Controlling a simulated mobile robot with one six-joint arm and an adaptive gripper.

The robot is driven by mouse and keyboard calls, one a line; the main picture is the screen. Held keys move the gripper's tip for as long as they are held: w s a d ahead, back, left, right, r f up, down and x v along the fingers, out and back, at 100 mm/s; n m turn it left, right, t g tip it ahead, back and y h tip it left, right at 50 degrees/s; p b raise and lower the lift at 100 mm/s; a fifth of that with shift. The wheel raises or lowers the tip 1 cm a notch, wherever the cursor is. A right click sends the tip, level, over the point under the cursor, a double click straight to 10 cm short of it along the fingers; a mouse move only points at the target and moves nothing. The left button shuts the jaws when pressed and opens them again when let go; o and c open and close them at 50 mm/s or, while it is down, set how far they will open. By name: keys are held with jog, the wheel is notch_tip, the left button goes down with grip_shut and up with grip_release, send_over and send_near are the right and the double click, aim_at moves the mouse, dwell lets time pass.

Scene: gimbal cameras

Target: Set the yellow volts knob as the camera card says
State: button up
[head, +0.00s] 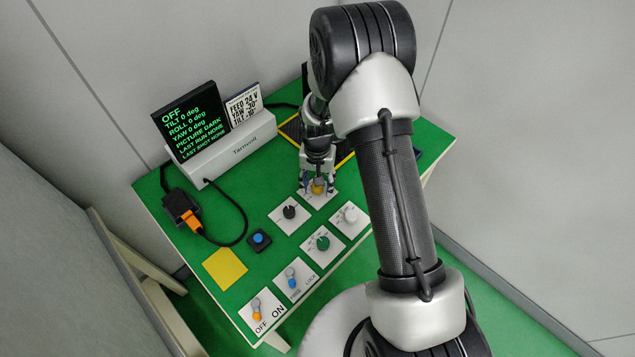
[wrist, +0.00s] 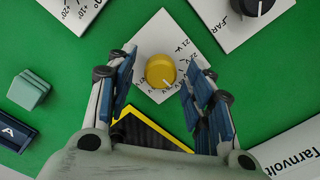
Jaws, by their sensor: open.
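The yellow knob (wrist: 160,72) sits on a white plate (wrist: 150,40) with volt marks around it. A white pointer line shows on the knob's lower right side; I cannot tell exactly which mark it meets. My gripper (wrist: 161,66) is open, one finger on each side of the knob, with gaps visible. In the head view the knob (head: 318,186) is partly hidden beneath my gripper (head: 317,182). The camera card (head: 244,105) stands in the grey holder and reads FEED 24 V, YAW -30°, TILT -30°; the small signs are hard to read.
The black screen (head: 190,120) reads OFF, tilt, roll and yaw 0 deg, picture dark. Close to the yellow knob are a black knob (head: 289,212), a green knob (head: 323,243) and a white knob (head: 350,215). Orange (head: 256,306) and blue (head: 292,279) switches stand at the front.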

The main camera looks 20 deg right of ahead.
notch_tip(320, 180, up, 12)
dwell(0.4)
dwell(0.3)
